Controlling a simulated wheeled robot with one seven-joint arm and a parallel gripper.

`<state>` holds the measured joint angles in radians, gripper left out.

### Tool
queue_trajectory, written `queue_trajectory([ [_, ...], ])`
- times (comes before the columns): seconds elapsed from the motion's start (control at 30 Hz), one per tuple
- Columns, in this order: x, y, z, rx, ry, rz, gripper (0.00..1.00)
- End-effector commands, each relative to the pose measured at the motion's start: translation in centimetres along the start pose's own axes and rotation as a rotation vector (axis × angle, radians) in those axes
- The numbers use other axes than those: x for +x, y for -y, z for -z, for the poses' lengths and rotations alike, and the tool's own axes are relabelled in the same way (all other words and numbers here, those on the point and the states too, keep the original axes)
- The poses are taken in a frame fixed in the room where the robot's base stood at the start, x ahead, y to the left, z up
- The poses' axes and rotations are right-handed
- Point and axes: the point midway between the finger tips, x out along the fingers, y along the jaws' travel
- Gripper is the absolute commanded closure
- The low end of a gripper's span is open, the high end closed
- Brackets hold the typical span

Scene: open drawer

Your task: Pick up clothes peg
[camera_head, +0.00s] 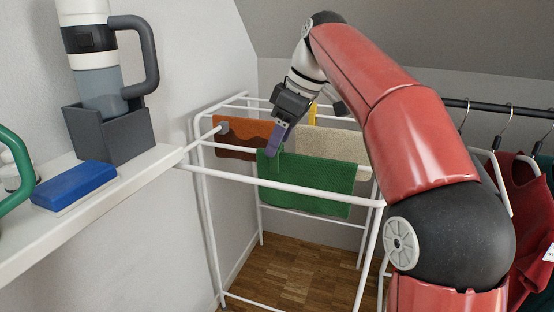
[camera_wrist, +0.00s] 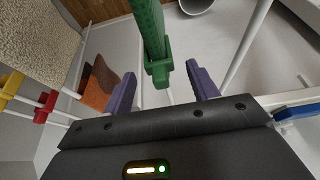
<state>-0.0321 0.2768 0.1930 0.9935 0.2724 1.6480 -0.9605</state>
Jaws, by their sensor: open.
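A green clothes peg (camera_wrist: 160,72) sits at the edge of a green cloth (camera_head: 318,185) that hangs over a white drying rack (camera_head: 280,188). In the wrist view the peg shows between the two purple fingers of my gripper (camera_wrist: 162,80), with a gap on each side. My gripper (camera_head: 274,143) is open and empty, pointing down over the near left part of the rack. In the head view the green peg is hard to tell from the cloth and the fingers. A yellow peg (camera_wrist: 12,86) and a red peg (camera_wrist: 45,106) sit farther off in the wrist view.
A brown cloth (camera_head: 242,138) and a beige cloth (camera_head: 340,143) hang on the rack behind. A white shelf (camera_head: 140,172) at left holds a blue block (camera_head: 75,185) and a grey holder (camera_head: 112,135). Clothes on hangers (camera_head: 518,205) are at right.

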Motion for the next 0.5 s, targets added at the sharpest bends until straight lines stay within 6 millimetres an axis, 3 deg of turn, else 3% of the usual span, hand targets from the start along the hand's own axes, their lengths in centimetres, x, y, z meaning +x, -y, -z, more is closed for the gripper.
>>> queue_trajectory([
  [0.2, 3.4, 0.1, -0.1, -0.001, 0.002, 0.002, 0.41],
  [0.5, 4.1, 0.1, -0.1, 0.000, 0.001, 0.000, 0.41],
])
